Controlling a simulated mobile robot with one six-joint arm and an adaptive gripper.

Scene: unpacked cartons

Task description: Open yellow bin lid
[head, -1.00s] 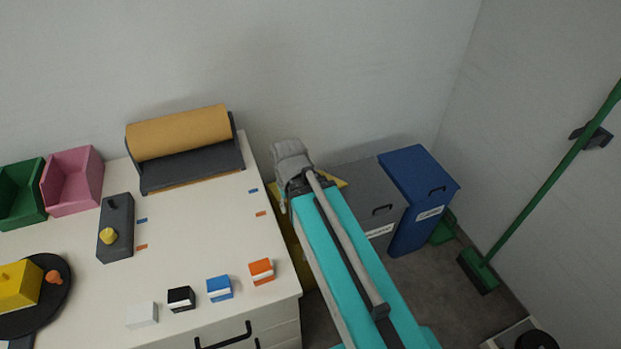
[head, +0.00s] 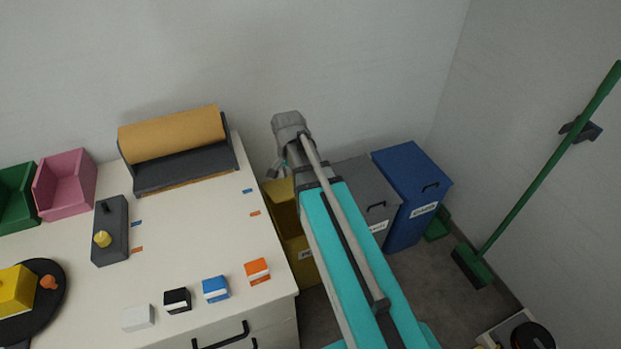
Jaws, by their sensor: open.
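The yellow bin (head: 304,262) stands between the white cabinet and the grey bin, with a pale label on its front. My arm crosses in front of it and hides much of its top, so I cannot tell how its lid sits. My gripper (head: 279,170) is small in the head view, at the yellow bin's upper back left, below my grey wrist. It is open, and I see nothing between its fingers. I cannot tell whether it touches the bin.
The grey bin (head: 372,186) and blue bin (head: 411,205) stand to the right. The white cabinet (head: 190,235) is close on the left, bearing a paper roll holder (head: 185,172) and small blocks. A green broom (head: 540,180) leans at the right wall.

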